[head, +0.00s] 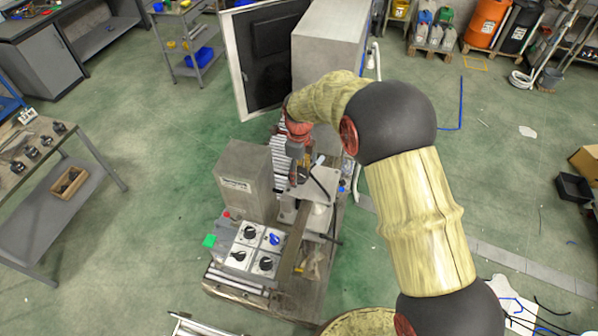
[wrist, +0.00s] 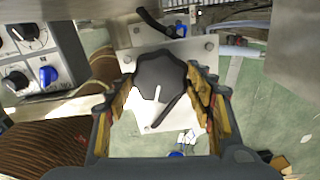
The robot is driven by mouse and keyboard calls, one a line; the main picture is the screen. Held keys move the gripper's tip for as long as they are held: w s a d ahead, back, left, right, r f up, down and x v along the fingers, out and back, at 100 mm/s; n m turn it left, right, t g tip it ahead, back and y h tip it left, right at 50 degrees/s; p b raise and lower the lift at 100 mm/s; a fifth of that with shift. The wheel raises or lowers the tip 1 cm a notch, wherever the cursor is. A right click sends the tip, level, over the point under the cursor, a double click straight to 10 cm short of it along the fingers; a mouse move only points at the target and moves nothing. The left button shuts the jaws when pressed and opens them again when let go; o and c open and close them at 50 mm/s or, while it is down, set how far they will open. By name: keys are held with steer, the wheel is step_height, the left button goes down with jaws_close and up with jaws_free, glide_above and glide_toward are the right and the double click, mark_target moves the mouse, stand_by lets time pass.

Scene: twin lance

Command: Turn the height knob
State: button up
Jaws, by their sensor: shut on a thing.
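A black lobed knob (wrist: 158,72) with a white pointer line sits on a light metal plate (wrist: 202,50), in the middle of the wrist view. No label on it can be read. My gripper (wrist: 163,88) is shut on this knob, with one ribbed finger pad on each side of its rim. The white line points down in the picture. In the head view my gripper (head: 299,172) is over the machine, next to the grey box (head: 243,178), and it largely hides the knob there.
A control panel (head: 253,250) with several black and blue knobs stands in front of the grey box. A black lever (wrist: 152,22) rises beyond the gripped knob. A tall cabinet with an open door (head: 237,60) stands behind.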

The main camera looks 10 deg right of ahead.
steer(key=shift+n, duration=0.3)
steer(key=shift+c, duration=0.4)
